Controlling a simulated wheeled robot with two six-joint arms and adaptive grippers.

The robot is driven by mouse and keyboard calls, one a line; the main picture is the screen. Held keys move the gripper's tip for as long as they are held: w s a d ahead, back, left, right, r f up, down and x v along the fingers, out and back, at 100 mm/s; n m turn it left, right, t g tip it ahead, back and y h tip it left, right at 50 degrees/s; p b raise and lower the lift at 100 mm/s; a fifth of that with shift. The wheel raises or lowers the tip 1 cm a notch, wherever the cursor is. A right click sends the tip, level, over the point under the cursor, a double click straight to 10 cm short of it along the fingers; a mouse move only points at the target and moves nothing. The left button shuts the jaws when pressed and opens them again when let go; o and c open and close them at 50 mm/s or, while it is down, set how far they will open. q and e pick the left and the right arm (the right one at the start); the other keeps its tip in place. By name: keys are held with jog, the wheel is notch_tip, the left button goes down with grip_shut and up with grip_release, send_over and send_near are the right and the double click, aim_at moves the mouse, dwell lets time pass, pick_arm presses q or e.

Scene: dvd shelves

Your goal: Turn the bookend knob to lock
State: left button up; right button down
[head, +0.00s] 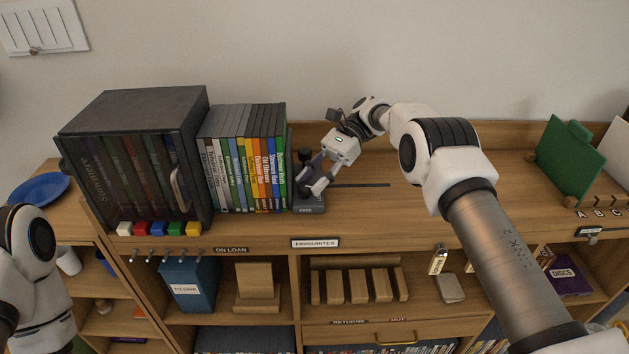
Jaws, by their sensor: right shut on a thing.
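The bookend (308,204) is a dark grey piece standing against the right end of the row of DVDs on the shelf top. Its base front carries a label that seems to read FREE.
A row of DVDs (245,160) stands left of the bookend, beside a dark cabinet (135,155) with a handle. Several coloured blocks (157,229) sit at the front edge. A dark slot (360,185) runs right of the bookend. A green divider (570,155) stands far right.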

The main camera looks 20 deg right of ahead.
jog(key=shift+s+a+f, duration=0.1)
jog(key=shift+s+f, duration=0.1)
jog(key=shift+f, duration=0.15)
jog(key=c, duration=0.8)
grip_release()
jog(key=shift+c, duration=0.2)
jog(key=shift+o, duration=0.2)
jog(key=shift+a+r, duration=0.1)
jog(key=shift+r, duration=0.1)
jog(key=shift+r, duration=0.15)
